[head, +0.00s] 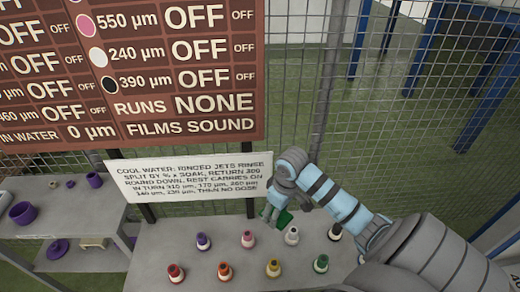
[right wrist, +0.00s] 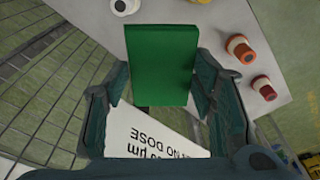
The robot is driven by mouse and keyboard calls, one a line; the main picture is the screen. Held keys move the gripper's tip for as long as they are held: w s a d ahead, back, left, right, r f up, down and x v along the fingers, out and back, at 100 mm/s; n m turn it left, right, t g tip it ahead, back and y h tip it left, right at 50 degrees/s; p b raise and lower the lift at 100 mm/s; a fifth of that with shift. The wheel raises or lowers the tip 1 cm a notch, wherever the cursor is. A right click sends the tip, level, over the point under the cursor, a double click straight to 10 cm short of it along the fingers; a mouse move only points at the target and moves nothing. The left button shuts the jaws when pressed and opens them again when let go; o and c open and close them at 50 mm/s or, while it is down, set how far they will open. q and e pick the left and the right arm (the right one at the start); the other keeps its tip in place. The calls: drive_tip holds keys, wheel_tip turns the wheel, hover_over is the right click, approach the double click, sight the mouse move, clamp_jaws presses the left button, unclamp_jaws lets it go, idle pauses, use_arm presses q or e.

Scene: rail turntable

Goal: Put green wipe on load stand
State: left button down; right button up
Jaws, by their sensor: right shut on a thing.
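The green wipe (right wrist: 161,65) is a flat green block between the fingers of my right gripper (right wrist: 160,90) in the right wrist view. In the head view my right gripper (head: 273,212) is shut on it, above the back of the grey table, and only a small green part of the wipe (head: 284,219) shows beside the fingers. I cannot tell which thing is the load stand. My left gripper is not in view.
Several capped bottles stand in two rows on the grey table (head: 150,247), including a red one (head: 176,273) and a green one (head: 321,263). A white text sign (head: 190,180) stands behind. A left shelf (head: 50,222) holds purple vessels. A wire fence (head: 300,110) closes the back.

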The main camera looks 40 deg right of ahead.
sight(274, 248)
wheel_tip(274, 248, down, 20)
drive_tip(key=b, duration=0.5)
drive_tip(key=shift+s+a, duration=0.1)
drive_tip(key=shift+a, duration=0.05)
drive_tip(key=shift+r, duration=0.1)
drive_tip(key=o, duration=0.7)
